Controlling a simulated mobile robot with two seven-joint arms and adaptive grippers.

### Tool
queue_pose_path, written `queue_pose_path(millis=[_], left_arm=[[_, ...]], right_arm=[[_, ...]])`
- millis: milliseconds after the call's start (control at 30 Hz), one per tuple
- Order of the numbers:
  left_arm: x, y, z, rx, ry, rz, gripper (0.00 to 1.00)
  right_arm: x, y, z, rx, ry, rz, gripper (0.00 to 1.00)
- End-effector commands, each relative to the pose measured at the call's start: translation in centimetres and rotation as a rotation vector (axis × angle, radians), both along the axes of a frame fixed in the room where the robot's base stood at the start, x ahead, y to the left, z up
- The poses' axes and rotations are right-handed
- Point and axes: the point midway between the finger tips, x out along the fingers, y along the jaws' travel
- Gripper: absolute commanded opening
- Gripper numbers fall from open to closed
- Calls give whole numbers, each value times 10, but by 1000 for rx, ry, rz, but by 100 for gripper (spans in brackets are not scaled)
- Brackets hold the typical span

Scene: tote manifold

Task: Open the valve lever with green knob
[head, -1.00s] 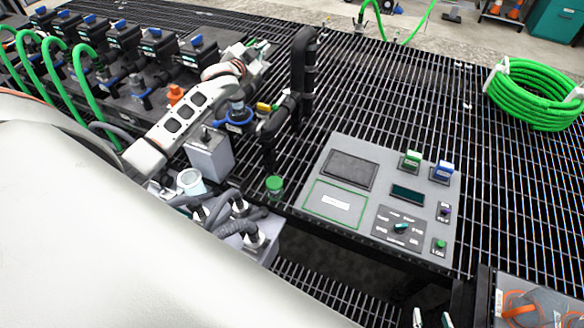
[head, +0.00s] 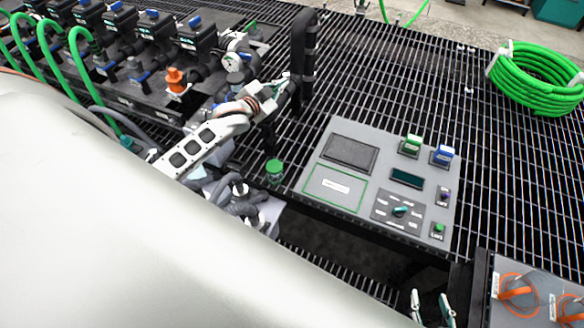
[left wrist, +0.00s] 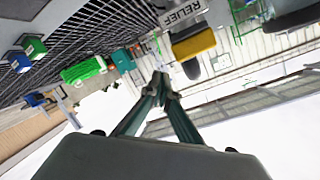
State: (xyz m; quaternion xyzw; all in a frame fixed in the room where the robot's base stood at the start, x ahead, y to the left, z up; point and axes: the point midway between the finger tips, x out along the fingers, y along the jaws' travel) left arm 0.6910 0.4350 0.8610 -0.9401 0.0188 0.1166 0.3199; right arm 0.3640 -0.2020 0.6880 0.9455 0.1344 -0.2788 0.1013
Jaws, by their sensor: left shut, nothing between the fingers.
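A short upright green-topped piece (head: 274,167) stands beside the black pipe, left of the control panel. I cannot tell if it is the lever's green knob; no lever is clearly visible on it. My left gripper (head: 287,79) is at the tall black pipe (head: 304,50), above and behind the green top and apart from it. In the left wrist view the left gripper (left wrist: 161,88) has its fingertips together with nothing between them, just below a yellow handle (left wrist: 193,43) by a RELIEF label (left wrist: 183,17). My right gripper (head: 431,308) shows two separated fingertips at the bottom edge.
A grey control panel (head: 333,210) with buttons and a dial lies right of the green-topped piece. Valve blocks and green hoses (head: 88,70) fill the left. A green hose coil (head: 535,80) lies far right. Open black grating (head: 400,80) lies between.

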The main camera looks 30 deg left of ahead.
Motion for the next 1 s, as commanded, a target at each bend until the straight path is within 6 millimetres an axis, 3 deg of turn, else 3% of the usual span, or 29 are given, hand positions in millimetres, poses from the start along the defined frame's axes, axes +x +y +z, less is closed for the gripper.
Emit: queue_pose_path(millis=[400, 1000], left_arm=[[-43, -43, -48, -56, 63, -37, 0], [-113, -102, -105, -149, 155, -75, 0]], right_arm=[[0, 0, 0, 0, 0, 0, 40], [0, 0, 0, 0, 0, 0, 40]])
